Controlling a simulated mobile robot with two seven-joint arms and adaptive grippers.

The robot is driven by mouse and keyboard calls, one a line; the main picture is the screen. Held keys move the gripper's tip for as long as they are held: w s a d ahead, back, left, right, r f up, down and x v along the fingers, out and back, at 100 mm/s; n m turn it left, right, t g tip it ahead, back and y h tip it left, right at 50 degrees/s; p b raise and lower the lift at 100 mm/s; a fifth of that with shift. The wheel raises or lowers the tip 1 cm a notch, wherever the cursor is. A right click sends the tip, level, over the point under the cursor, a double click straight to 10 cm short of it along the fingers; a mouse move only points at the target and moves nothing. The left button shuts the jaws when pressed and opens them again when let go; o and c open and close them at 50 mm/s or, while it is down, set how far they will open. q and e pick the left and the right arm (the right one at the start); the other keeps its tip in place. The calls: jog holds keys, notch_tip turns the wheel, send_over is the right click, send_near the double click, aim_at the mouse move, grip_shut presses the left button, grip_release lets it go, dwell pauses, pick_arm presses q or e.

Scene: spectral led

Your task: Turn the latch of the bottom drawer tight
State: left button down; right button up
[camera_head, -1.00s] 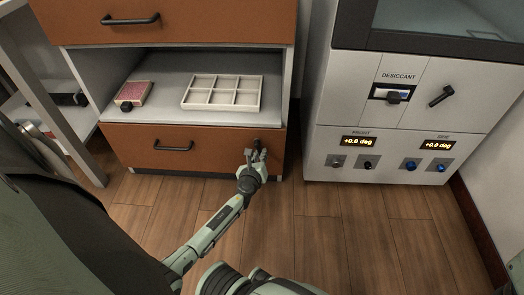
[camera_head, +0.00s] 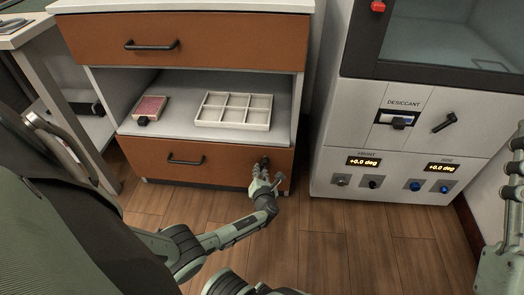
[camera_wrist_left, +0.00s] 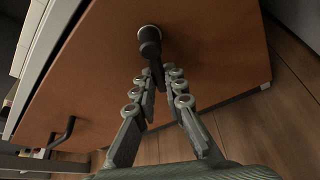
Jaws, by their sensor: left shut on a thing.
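The bottom drawer (camera_head: 215,160) is brown, with a dark bar handle at its left, and it looks closed. Its dark latch (camera_head: 264,160) sits near the right end of the front. In the left wrist view the latch (camera_wrist_left: 149,38) has a round base and a dark lever pointing down. My left gripper (camera_head: 262,174) is at the latch, its fingers shut on the lever's end. The fingers (camera_wrist_left: 158,80) show on both sides of the lever in the left wrist view. In the head view the fingers partly hide the latch.
Above the bottom drawer is an open shelf with a white divided tray (camera_head: 235,110) and a small pinkish box (camera_head: 150,107). The top drawer (camera_head: 185,42) is closed. A grey cabinet (camera_head: 405,140) with knobs and displays stands to the right. Wooden floor lies in front.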

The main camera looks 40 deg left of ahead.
pick_arm(q)
jog(key=shift+a+r+m+y, duration=0.1)
jog(key=shift+a+m+y, duration=0.05)
jog(key=shift+m+y, duration=0.2)
jog(key=shift+s, duration=0.1)
jog(key=c, duration=1.6)
grip_release()
jog(key=shift+a, duration=0.1)
